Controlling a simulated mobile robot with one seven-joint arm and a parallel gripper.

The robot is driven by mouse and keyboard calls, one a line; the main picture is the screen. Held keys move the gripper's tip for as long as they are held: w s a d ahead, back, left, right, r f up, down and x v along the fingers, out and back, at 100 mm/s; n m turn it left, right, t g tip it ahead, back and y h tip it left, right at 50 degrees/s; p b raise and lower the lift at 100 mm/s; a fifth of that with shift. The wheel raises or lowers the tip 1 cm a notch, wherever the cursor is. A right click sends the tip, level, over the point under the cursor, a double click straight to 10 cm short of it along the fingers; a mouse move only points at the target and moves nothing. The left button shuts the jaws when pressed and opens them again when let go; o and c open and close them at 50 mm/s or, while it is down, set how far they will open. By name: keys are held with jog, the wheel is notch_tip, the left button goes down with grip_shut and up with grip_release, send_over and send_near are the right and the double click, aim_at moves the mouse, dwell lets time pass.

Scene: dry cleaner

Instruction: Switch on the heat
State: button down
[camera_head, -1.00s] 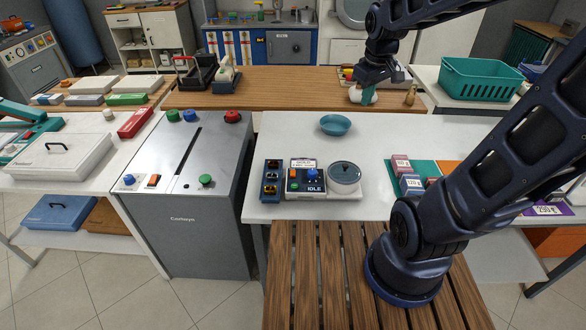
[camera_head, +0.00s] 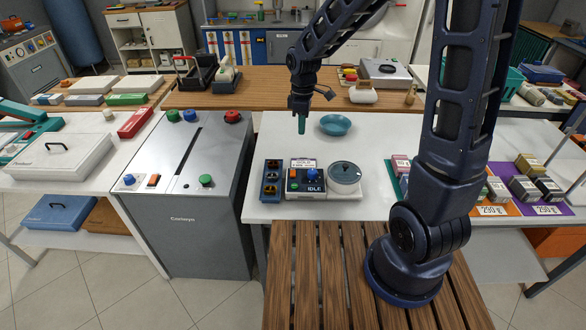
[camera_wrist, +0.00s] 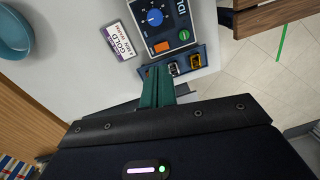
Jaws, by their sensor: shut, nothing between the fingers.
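A small control unit (camera_head: 292,186) stands on the white counter, with a blue knob (camera_head: 311,174), an IDLE display (camera_head: 314,187) and a lidded round dish (camera_head: 344,174) at its right. In the wrist view it shows a blue dial (camera_wrist: 155,17), an orange button (camera_wrist: 162,47) and a green button (camera_wrist: 184,35). My gripper (camera_head: 302,128) is shut and empty, pointing down above the counter behind the unit. Its teal fingers (camera_wrist: 158,84) appear beside the panel in the wrist view. No part is marked as heat that I can read.
A dark blue tray (camera_head: 263,193) with small items adjoins the unit at left. A teal bowl (camera_head: 335,125) sits behind it. A grey machine (camera_head: 185,235) at left has an orange switch (camera_head: 153,180) and coloured knobs. The counter around the bowl is clear.

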aim_at(293, 175)
jog(key=a+f, duration=0.1)
jog(key=a+f+n, duration=0.1)
jog(key=shift+s+a+f, duration=0.2)
jog(key=shift+a+f, duration=0.05)
jog(key=shift+a, duration=0.15)
jog(key=f, duration=0.4)
jog(key=s+f, duration=0.1)
jog(key=f, duration=0.9)
jog(key=shift+s, duration=0.35)
jog(key=shift+s+f, duration=0.1)
jog(key=shift+f, duration=0.05)
jog(key=shift+w+r, duration=0.25)
jog(key=shift+w, duration=0.55)
notch_tip(293, 175, up, 14)
jog(key=s, duration=0.1)
jog(key=shift+s, duration=0.35)
dwell(0.3)
